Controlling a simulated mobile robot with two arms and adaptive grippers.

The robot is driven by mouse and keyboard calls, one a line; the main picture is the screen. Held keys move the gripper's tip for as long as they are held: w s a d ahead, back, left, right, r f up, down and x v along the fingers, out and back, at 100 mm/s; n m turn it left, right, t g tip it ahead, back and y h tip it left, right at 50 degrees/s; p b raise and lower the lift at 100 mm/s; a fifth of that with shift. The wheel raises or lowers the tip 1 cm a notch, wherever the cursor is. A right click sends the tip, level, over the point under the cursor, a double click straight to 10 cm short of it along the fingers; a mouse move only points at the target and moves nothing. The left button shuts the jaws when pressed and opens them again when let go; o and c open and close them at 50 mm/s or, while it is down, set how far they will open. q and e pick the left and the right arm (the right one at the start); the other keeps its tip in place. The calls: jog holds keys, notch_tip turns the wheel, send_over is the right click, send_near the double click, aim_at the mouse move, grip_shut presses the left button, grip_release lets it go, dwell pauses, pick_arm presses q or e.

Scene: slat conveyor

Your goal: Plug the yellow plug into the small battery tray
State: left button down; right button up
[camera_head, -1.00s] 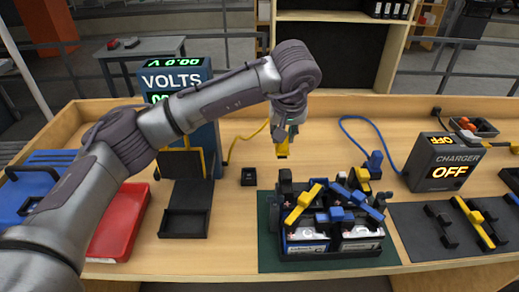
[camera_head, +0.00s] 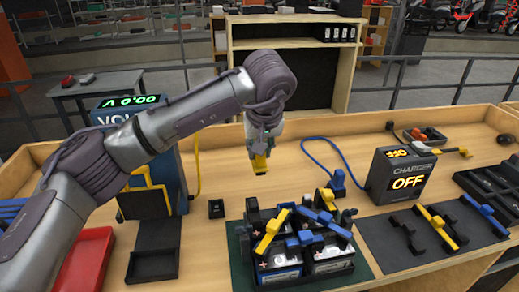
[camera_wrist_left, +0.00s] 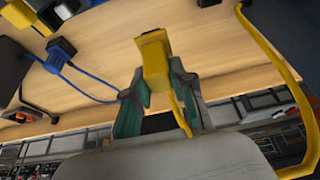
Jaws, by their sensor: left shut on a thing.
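My left gripper (camera_head: 262,150) is shut on the yellow plug (camera_head: 260,165) and holds it above the bench, behind the battery tray. In the left wrist view the plug (camera_wrist_left: 154,55) sticks out past the fingertips (camera_wrist_left: 155,100), and its yellow cable runs back between the fingers. The black battery tray (camera_head: 275,284) stands on a dark green mat (camera_head: 362,270). It holds white and black batteries with yellow, blue and black levers on top. The plug is clear of the tray. My right gripper is not in view.
A blue plug (camera_head: 338,183) on a blue cable stands behind the tray. The charger (camera_head: 400,173) reading OFF is to the right. A red tray (camera_head: 85,262) is front left.

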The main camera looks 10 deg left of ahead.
pick_arm(q)
jog(key=n+y, duration=0.1)
jog(key=n, duration=0.2)
jog(key=shift+r+n+p, duration=0.15)
jog(key=shift+n+p, duration=0.15)
jog(key=shift+p, duration=0.05)
jog(key=n+g+y+p, duration=0.1)
jog(key=n, duration=0.2)
jog(key=shift+r, duration=0.1)
jog(key=n+g+p, duration=0.1)
jog(key=n+p, duration=0.1)
jog(key=n, duration=0.1)
jog(key=n+g+y+p, duration=0.1)
jog(key=n+g, duration=0.1)
jog(key=n, duration=0.2)
jog(key=shift+n+p, duration=0.3)
jog(key=shift+p, duration=0.05)
jog(key=n+g+p, duration=0.1)
jog(key=n, duration=0.1)
jog(key=shift+n, duration=0.4)
jog(key=shift+f+n, duration=0.2)
jog(key=shift+n, duration=0.3)
